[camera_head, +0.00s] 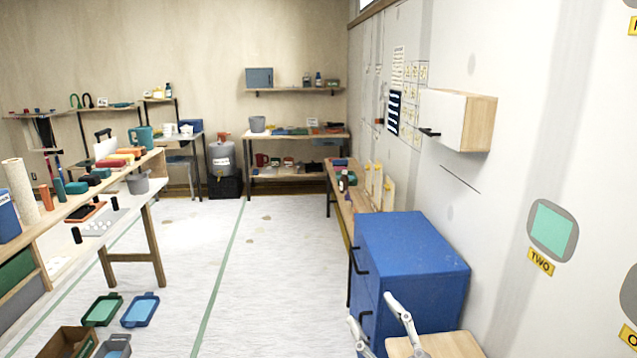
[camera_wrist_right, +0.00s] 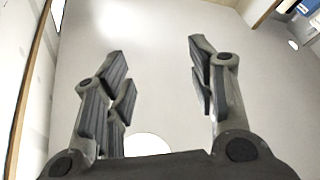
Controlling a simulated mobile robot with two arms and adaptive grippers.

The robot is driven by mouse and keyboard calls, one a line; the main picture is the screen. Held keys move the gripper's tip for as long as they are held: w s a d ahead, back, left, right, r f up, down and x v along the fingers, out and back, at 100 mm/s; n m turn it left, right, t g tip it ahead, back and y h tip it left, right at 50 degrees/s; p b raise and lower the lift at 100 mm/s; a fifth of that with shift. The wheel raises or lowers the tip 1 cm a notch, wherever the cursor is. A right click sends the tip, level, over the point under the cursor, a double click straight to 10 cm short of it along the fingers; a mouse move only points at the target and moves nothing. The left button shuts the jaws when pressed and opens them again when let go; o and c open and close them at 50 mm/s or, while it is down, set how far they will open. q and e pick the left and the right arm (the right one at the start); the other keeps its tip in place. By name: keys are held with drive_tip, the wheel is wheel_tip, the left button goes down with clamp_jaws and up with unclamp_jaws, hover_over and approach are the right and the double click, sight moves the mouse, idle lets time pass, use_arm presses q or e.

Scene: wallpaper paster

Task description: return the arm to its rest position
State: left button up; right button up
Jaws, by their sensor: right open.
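My right gripper (camera_head: 376,322) shows at the bottom of the head view, in front of the blue cabinet (camera_head: 412,245). Its two light grey fingers stand apart with nothing between them. In the right wrist view the right gripper (camera_wrist_right: 158,75) has its dark finger pads spread wide and empty, against a pale ceiling-like surface. Most of the right arm is out of the picture. My left gripper is not in either view.
A light wood top (camera_head: 445,346) lies close to the right gripper. A white wall cabinet (camera_head: 442,117) juts from the right wall. A cluttered workbench (camera_head: 150,190) stands left, with trays (camera_head: 140,310) on the floor. The middle floor (camera_head: 270,280) is clear.

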drive_tip(key=s+d+f+m+g+h, duration=0.3)
drive_tip(key=d+f+m+h, duration=0.25)
drive_tip(key=f, duration=0.25)
drive_tip(key=s+d+f+m+g+h, duration=0.35)
drive_tip(key=d+f+h, duration=0.3)
drive_tip(key=f, duration=0.25)
drive_tip(key=s+f+g+y, duration=0.1)
drive_tip(key=s+f+g, duration=0.25)
drive_tip(key=s, duration=0.35)
drive_tip(key=s+a+f+g+y, duration=0.1)
drive_tip(key=s+f+g, duration=0.25)
drive_tip(key=s, duration=0.25)
drive_tip(key=s+f+g+y, duration=0.1)
drive_tip(key=s+f+g, duration=0.25)
drive_tip(key=s, duration=0.35)
drive_tip(key=s+d+f+b+x, duration=0.1)
drive_tip(key=s+x, duration=0.2)
drive_tip(key=x, duration=1.1)
drive_tip(key=s+f+b+x, duration=0.1)
drive_tip(key=s+b+x, duration=0.15)
drive_tip(key=x, duration=1.15)
drive_tip(key=s+d+f+g+b, duration=0.1)
drive_tip(key=s+d+f, duration=0.2)
drive_tip(key=s+f, duration=1.5)
drive_tip(key=shift+f+g+h, duration=0.2)
drive_tip(key=shift+g+h, duration=0.1)
drive_tip(key=shift+s, duration=0.15)
